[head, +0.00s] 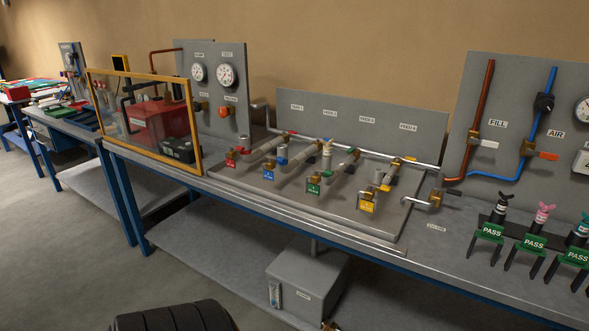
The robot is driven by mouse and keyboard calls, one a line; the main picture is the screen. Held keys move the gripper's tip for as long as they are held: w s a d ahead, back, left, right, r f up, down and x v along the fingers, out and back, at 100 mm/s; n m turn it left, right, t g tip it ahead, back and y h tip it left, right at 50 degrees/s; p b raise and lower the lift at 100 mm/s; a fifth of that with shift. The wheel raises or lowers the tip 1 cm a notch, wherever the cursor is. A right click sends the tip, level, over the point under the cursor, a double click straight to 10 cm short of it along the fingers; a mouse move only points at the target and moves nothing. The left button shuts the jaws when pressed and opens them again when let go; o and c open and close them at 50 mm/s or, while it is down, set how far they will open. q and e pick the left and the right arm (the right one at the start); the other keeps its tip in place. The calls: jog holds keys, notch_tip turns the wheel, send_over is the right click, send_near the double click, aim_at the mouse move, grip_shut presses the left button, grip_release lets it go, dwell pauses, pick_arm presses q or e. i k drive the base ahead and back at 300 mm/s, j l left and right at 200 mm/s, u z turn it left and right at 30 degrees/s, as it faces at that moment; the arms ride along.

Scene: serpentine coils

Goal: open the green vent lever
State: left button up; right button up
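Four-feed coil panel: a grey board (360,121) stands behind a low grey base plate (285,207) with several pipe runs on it. The third run from the left has green parts: a green handle (353,152) at its back end and a green tag (313,189) by the brass valve at its front end. The small print on the tag is too small to read, so I cannot tell which green part is the vent lever or how it is turned. Neither of my grippers is in view.
Neighbouring runs carry red (231,158), blue (267,174) and yellow (367,206) tags. A yellow-framed clear guard (150,125) stands left. Green PASS stands (490,232) are at the right. A grey box (305,280) sits below the bench.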

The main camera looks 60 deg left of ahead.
aim_at(330, 173)
jog(key=u, duration=1.7)
